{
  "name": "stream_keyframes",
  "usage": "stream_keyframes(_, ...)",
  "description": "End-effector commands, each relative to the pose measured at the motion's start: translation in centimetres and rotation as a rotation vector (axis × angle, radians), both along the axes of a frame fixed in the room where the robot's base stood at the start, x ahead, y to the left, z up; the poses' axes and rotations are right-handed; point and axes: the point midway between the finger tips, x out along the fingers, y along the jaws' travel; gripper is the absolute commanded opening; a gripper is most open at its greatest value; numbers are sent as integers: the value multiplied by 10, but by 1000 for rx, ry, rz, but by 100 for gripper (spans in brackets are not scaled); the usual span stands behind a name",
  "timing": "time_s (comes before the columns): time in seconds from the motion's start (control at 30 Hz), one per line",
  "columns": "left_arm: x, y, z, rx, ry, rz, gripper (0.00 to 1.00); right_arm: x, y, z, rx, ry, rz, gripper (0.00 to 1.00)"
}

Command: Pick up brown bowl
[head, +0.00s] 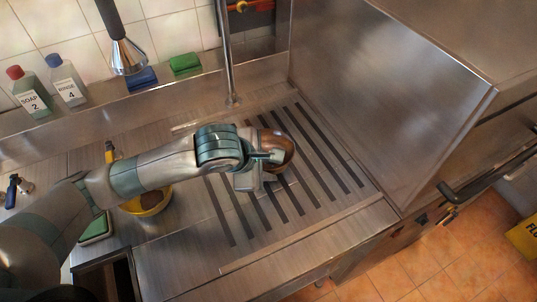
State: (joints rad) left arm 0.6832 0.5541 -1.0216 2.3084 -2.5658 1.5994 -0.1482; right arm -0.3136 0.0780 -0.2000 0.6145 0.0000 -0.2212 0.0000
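The brown bowl (280,148) is at the middle of the grooved steel drainboard (325,205), at the end of my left arm. My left gripper (268,160) is at the bowl's near left side and hides part of it. The fingertips overlap the bowl's edge, and I cannot tell whether they are closed on it. I also cannot tell whether the bowl is resting on the board or raised. My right gripper is not in the head view.
A yellow bowl (152,204) with brown contents sits under my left arm. Soap (30,95) and rinse (66,82) bottles and green (185,63) and blue sponges line the back ledge. A steel wall (385,85) bounds the right. A spray head (128,55) hangs above.

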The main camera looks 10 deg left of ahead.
Motion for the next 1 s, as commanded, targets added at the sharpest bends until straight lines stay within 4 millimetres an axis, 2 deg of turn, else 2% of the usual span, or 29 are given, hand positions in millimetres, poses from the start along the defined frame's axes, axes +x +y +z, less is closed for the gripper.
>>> stream_keyframes(0.03, 0, 0, 0, 0, 0, 0, 13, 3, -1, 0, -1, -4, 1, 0)
stream_keyframes(0.1, 0, 0, 0, 0, 0, 0, 0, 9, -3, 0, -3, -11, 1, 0)
stream_keyframes(0.3, 0, 0, 1, -1, -1, 0, 0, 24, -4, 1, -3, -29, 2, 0)
stream_keyframes(0.57, 0, 0, 5, -1, -2, 0, 0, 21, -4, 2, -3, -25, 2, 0)
stream_keyframes(0.77, 1, 0, 24, -1, -6, -1, 0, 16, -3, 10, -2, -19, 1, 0)
stream_keyframes(0.9, 1, 0, 48, -1, -6, -1, 0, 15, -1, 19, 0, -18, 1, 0)
stream_keyframes(1.0, -12, -18, 56, -4, -3, -7, 0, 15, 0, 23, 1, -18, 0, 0)
